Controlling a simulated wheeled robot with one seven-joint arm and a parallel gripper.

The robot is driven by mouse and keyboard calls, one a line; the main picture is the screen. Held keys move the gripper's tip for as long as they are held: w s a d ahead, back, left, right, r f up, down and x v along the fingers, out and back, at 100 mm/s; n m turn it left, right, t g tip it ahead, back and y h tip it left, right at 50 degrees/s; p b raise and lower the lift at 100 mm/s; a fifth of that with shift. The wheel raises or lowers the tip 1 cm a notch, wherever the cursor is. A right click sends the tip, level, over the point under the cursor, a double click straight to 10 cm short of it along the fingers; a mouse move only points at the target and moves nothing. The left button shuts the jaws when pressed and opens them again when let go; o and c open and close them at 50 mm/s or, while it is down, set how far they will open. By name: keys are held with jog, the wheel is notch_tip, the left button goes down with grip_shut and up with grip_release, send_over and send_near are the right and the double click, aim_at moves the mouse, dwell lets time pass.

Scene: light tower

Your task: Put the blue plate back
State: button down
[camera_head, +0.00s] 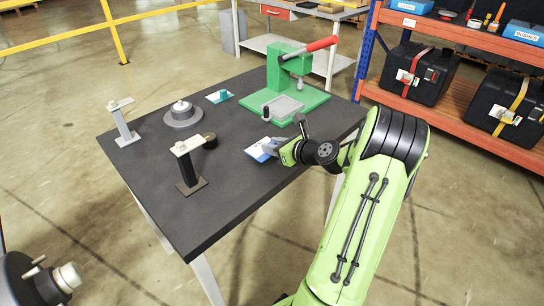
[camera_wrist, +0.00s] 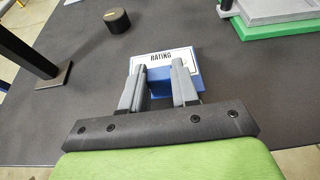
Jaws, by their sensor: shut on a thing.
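The blue plate (camera_wrist: 163,57) has a white label that reads "RATING". In the wrist view it sits between my fingertips, with its blue part low between the fingers. In the head view the plate (camera_head: 257,151) is at or just above the right side of the dark table (camera_head: 235,195); I cannot tell whether it touches the table. My gripper (camera_head: 272,147) is shut on the plate, and its two grey fingers also show in the wrist view (camera_wrist: 160,75). The fingers hide part of the plate.
A green press (camera_head: 288,75) with a red handle and grey tray (camera_head: 283,107) stands behind my gripper. A black cylinder (camera_head: 210,140), dark post (camera_head: 190,170), light post (camera_head: 123,125), round grey fixture (camera_head: 182,114) and small teal piece (camera_head: 219,96) stand leftward. The table's front is clear.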

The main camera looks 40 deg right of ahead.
notch_tip(320, 180, down, 2)
jog(key=shift+f+b, duration=0.25)
jog(key=shift+b, duration=0.05)
jog(key=shift+r, duration=0.1)
jog(key=c, duration=0.8)
grip_release()
jog(key=shift+s, duration=0.1)
